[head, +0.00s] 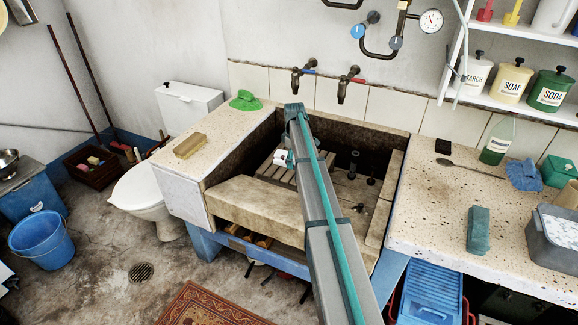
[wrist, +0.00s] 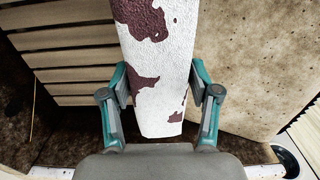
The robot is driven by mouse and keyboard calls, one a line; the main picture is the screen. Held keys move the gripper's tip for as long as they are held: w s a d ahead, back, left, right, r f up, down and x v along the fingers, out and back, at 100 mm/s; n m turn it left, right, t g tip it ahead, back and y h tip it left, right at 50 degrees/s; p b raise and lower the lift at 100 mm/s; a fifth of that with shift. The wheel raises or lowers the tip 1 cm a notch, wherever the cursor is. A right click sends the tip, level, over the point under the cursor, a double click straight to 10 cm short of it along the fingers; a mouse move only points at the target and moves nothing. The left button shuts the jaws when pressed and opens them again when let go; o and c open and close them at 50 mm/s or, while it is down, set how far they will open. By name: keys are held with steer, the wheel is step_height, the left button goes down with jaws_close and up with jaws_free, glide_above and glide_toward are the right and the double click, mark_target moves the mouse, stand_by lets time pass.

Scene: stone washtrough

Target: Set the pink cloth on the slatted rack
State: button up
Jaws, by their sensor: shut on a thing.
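My gripper (wrist: 160,88) is shut on a long, rough white piece with dark maroon patches (wrist: 150,105), its two fingers pressing its sides. No plainly pink cloth shows; I cannot tell whether this piece is the cloth. In the head view, my gripper (head: 287,158) is small and partly hidden by my arm, low inside the stone trough. Pale wooden slats of the rack (head: 345,188) lie in the trough, partly behind my arm. The slats also show at the upper left of the wrist view (wrist: 60,73). I cannot tell whether the held piece touches them.
The stone trough (head: 238,203) has thick walls around my gripper. Two taps (head: 343,88) stick out above its back. A green cloth (head: 245,100) and tan block (head: 190,146) lie on the left ledge. The right counter (head: 430,210) holds a teal block, blue cloth and grey tub.

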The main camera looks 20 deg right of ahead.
steer(key=w+d+f, duration=0.1)
steer(key=w+f, duration=0.1)
steer(key=w, duration=0.3)
steer(key=p, duration=0.2)
glide_above(291, 172)
steer(key=f, duration=0.5)
steer(key=shift+s+a, duration=0.25)
steer(key=shift+s, duration=0.05)
steer(key=shift+w+d+f+p, duration=0.1)
steer(key=shift+w+f+p, duration=0.1)
steer(key=shift+f, duration=0.75)
steer(key=shift+w+f+p, duration=0.1)
steer(key=shift+f+p, duration=0.1)
steer(key=shift+f, duration=0.7)
steer(key=shift+f, duration=0.1)
steer(key=o, duration=1.3)
step_height(291, 172, up, 12)
steer(key=shift+r+b, duration=0.1)
steer(key=shift+b, duration=1.1)
